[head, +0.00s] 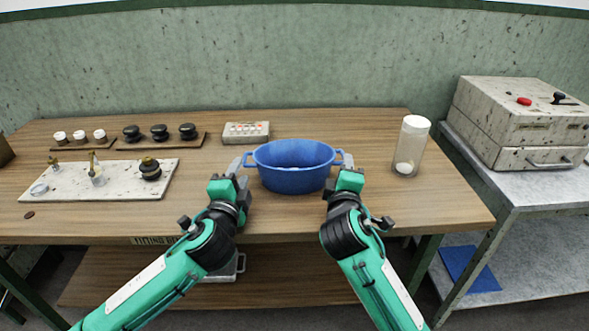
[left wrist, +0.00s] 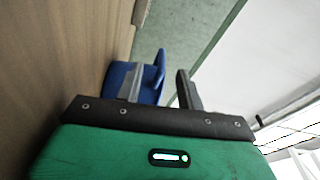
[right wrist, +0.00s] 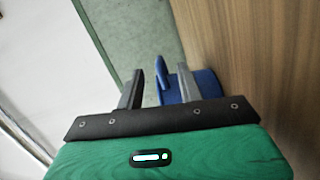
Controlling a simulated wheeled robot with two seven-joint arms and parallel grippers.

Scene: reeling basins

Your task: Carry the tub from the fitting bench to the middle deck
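The blue tub (head: 291,178) stands upright on the wooden fitting bench (head: 380,128), near its front edge, with a handle on each side. My left gripper (head: 240,164) is at the tub's left handle, and my right gripper (head: 344,162) is at its right handle. In the left wrist view the fingers are apart, with the blue handle (left wrist: 160,66) in the gap. In the right wrist view the fingers are also apart, with the other handle (right wrist: 162,72) between them. Neither gripper is closed on the tub. The tub's inside bottom is mostly hidden.
A clear jar (head: 411,150) stands right of the tub, and a button box (head: 246,132) behind it. A marble board (head: 110,183) with fittings lies left. At right, a grey stand (head: 487,184) carries a machine (head: 520,115); its lower deck holds a blue mat (head: 469,268).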

